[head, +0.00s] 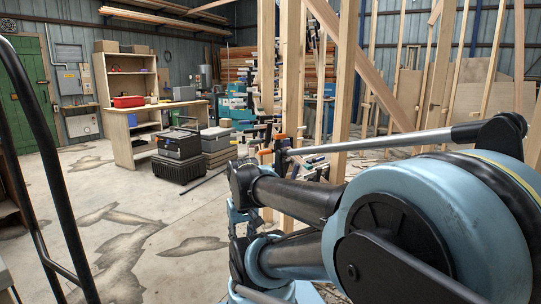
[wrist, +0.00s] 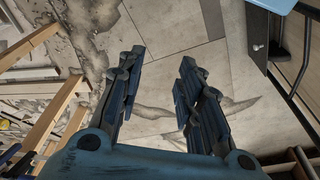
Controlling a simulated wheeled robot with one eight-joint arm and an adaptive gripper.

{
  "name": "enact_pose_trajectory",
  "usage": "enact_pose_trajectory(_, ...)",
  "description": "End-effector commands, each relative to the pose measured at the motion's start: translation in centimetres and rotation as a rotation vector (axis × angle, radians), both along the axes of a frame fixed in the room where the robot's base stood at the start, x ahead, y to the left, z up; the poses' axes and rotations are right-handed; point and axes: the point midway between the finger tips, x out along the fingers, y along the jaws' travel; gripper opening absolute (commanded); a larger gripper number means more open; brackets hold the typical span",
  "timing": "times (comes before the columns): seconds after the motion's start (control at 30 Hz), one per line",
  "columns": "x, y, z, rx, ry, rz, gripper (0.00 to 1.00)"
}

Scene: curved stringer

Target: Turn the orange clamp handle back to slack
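A clamp with orange parts (head: 281,141) is at the timber posts near the middle of the head view, just beyond my arm. Another small orange piece (head: 265,153) shows just left of it and lower; I cannot tell which orange piece is the handle or how it is turned. My arm covers part of the area below. In the wrist view my gripper (wrist: 162,59) has its two fingers apart, with only concrete floor between them. No orange handle shows in the wrist view. The gripper's fingers cannot be made out clearly in the head view.
Upright timber posts (head: 346,85) stand close beyond my arm. Black and grey cases (head: 180,167) stand on the floor near a wooden workbench (head: 124,138). The stained concrete floor (head: 130,235) at the left is open. Timber members (wrist: 62,113) also show at the wrist view's left.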

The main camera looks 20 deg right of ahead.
Motion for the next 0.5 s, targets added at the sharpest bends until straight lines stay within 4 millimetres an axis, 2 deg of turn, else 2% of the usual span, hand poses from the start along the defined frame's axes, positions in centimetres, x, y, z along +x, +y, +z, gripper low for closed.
enact_pose_trajectory(0.13,0.0,0.0,0.0,0.0,0.0,0.0,0.33)
enact_pose_trajectory(0.2,-0.2,0.0,0.1,-0.001,-0.003,-0.001,0.44)
enact_pose_trajectory(0.27,-0.7,-0.1,0.6,-0.005,-0.011,-0.005,0.44)
enact_pose_trajectory(0.37,0.1,-0.6,1.4,-0.023,-0.01,-0.027,0.44)
enact_pose_trajectory(0.5,2.4,-2.2,3.4,-0.076,-0.009,-0.085,0.44)
